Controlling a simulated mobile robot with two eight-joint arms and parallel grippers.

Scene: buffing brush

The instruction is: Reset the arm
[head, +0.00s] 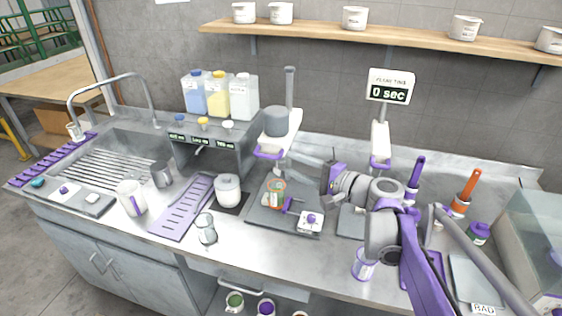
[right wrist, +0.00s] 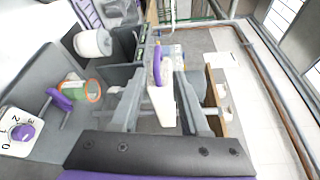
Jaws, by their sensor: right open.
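My right arm comes in from the right in the head view. Its gripper (head: 328,176) is above the counter, just right of the grey tray station (head: 262,218). In the right wrist view the two fingers of the right gripper (right wrist: 160,98) stand wide apart. A white and purple part (right wrist: 162,95) shows between them, but I cannot tell how far beyond them it is. I see no object held. An orange-rimmed green jar (head: 275,192) stands on the tray station, beside a purple-handled tool (head: 290,205). My left gripper is in neither view.
A white pot (head: 228,190), a glass (head: 206,229) and a purple rack (head: 184,208) stand to the left. A purple bottle (head: 415,178) and an orange brush-like tool (head: 466,190) stand near my right arm. The timer sign (head: 390,87) reads 0 sec.

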